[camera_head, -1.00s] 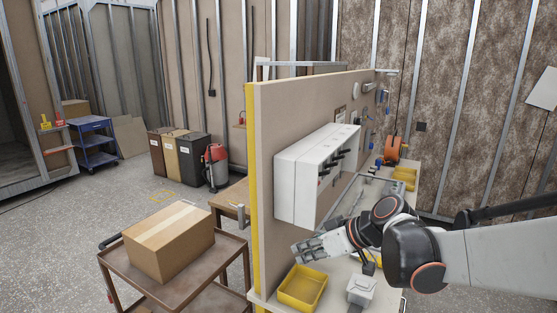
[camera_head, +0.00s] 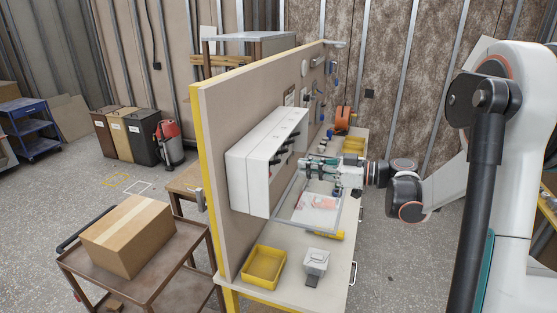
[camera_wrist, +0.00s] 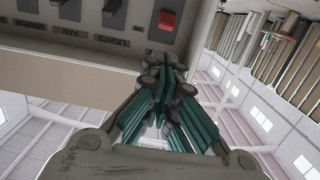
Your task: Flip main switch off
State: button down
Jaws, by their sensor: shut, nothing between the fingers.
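A white switch box (camera_head: 252,165) is mounted on the upright board, with dark levers (camera_head: 282,153) along its face. The wrist view shows the box's underside and front from close up, with a red switch (camera_wrist: 167,20) at the right end of a row of dark switches (camera_wrist: 114,14). Labels read FAN and LIGHTS under two dark ones; any label under the red switch is hidden. My gripper (camera_head: 304,165) is shut and empty, pointing at the box's face. In the wrist view its fingertips (camera_wrist: 166,62) are just below the red switch; I cannot tell whether they touch.
The upright board (camera_head: 222,110) stands behind the box. On the bench below are a yellow bin (camera_head: 264,266), a small white device (camera_head: 316,262) and a clear-lidded tray (camera_head: 300,215). A trolley with a cardboard box (camera_head: 127,235) stands to the left. Floor on the right is partly clear.

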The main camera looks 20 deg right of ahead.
jog(key=shift+a, duration=0.1)
jog(key=x, duration=1)
jog(key=shift+s+d+f+b, duration=0.3)
jog(key=shift+f+b, duration=0.15)
jog(key=shift+b, duration=0.25)
dwell(0.6)
jog(key=shift+s+d+f+b, duration=0.2)
jog(key=shift+d+f+b, duration=0.2)
jog(key=shift+f+b, duration=0.5)
jog(key=shift+d+r, duration=0.1)
jog(key=shift+r, duration=0.1)
jog(key=v, duration=1.1)
jog(key=shift+s+d, duration=0.3)
